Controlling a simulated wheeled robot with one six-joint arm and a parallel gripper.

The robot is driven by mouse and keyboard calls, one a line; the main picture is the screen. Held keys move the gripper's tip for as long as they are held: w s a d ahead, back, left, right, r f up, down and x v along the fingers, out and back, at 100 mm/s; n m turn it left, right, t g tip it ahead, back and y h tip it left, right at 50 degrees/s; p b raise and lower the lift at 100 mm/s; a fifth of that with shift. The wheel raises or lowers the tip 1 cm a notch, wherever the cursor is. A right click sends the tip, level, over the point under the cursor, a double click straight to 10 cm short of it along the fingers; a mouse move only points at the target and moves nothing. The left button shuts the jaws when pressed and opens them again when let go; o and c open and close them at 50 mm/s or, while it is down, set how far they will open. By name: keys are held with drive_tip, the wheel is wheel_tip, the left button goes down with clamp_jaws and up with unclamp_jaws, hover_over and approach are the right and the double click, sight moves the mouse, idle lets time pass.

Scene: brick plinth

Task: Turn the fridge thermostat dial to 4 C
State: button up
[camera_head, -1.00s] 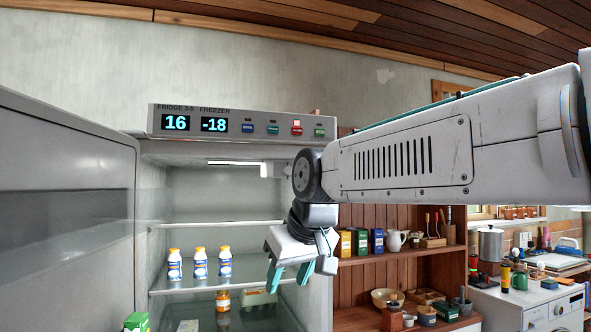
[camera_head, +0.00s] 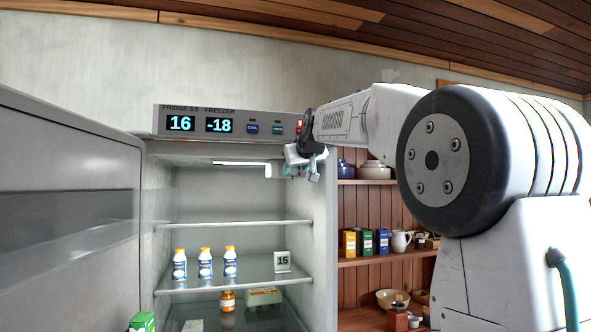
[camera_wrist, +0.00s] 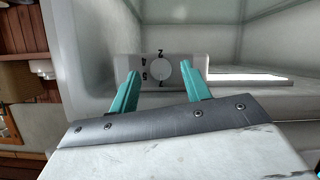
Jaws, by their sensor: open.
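The thermostat dial (camera_wrist: 161,73) is a round white knob on a pale housing at the fridge ceiling, with dark numerals around it. In the wrist view it appears between my teal fingertips; I cannot tell whether they touch it. In the head view, the white housing (camera_head: 274,170) shows just left of my gripper (camera_head: 305,172), and the dial's face is hidden. My gripper (camera_wrist: 161,82) is open with nothing in it. The open fridge (camera_head: 233,190) has a top panel whose fridge display (camera_head: 180,123) reads 16 and freezer display (camera_head: 220,125) reads -18.
The fridge door (camera_head: 65,210) stands open at left. Small bottles (camera_head: 205,264) and a card reading 15 (camera_head: 283,261) stand on a shelf. A lit strip (camera_wrist: 235,79) lies right of the dial. Wooden shelves (camera_head: 358,262) with boxes and pots stand at right.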

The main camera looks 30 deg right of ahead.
drive_tip(key=shift+w+d+f, duration=0.15)
drive_tip(key=shift+w+f, duration=0.05)
drive_tip(key=shift+w, duration=0.25)
drive_tip(key=c, duration=1)
